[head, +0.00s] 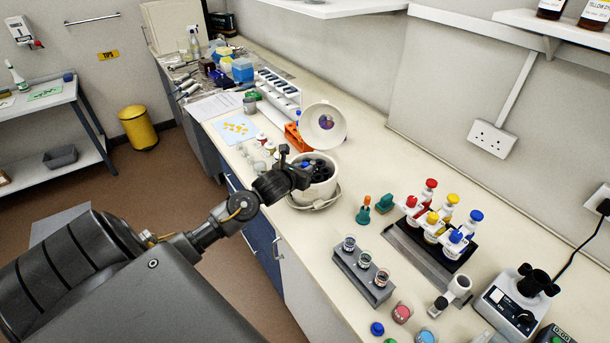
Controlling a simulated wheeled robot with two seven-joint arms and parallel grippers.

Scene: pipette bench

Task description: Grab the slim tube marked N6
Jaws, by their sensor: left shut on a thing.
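My left gripper (301,168) reaches in from the left to the mouth of a white round centrifuge (319,191) with its lid (323,125) standing open. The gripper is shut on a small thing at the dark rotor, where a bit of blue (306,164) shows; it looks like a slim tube. The fingers hide most of it, and I cannot read N6 or any other mark. I cannot tell whether it is still seated in the rotor. My right gripper is not in view.
An orange rack (293,137) stands just behind the centrifuge. A mixer (516,302) stands near the right edge.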

